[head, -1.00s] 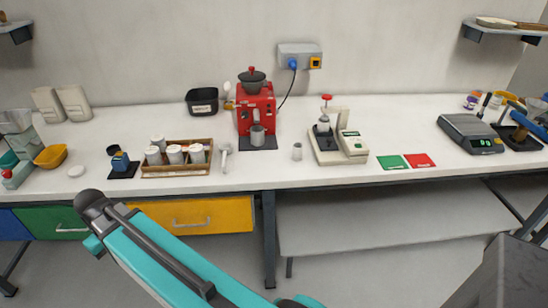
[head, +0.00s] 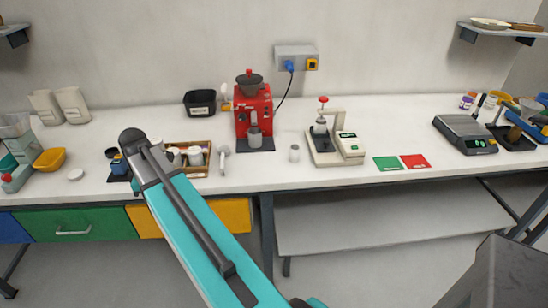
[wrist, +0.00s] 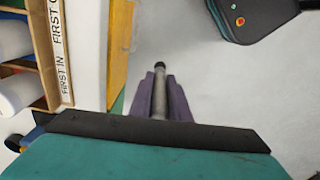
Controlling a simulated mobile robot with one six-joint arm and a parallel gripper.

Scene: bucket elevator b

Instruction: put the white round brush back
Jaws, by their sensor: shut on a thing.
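In the wrist view my gripper (wrist: 157,100) has purple fingers shut on a thin grey rod with a black tip. I take this rod to be the handle of the white round brush (wrist: 159,88); no bristles show, so I cannot be certain. The gripper is beside the bench front, with the pale floor behind the rod's tip. In the head view my teal arm reaches up to the left, and neither the gripper nor the held thing can be made out there.
A wooden tray (head: 200,174) of white jars stands behind my arm; its labelled edge is close on the left in the wrist view (wrist: 57,50). A white scoop-like tool (head: 224,158) lies right of it. A red grinder (head: 254,112) and black bin (head: 201,103) stand behind.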

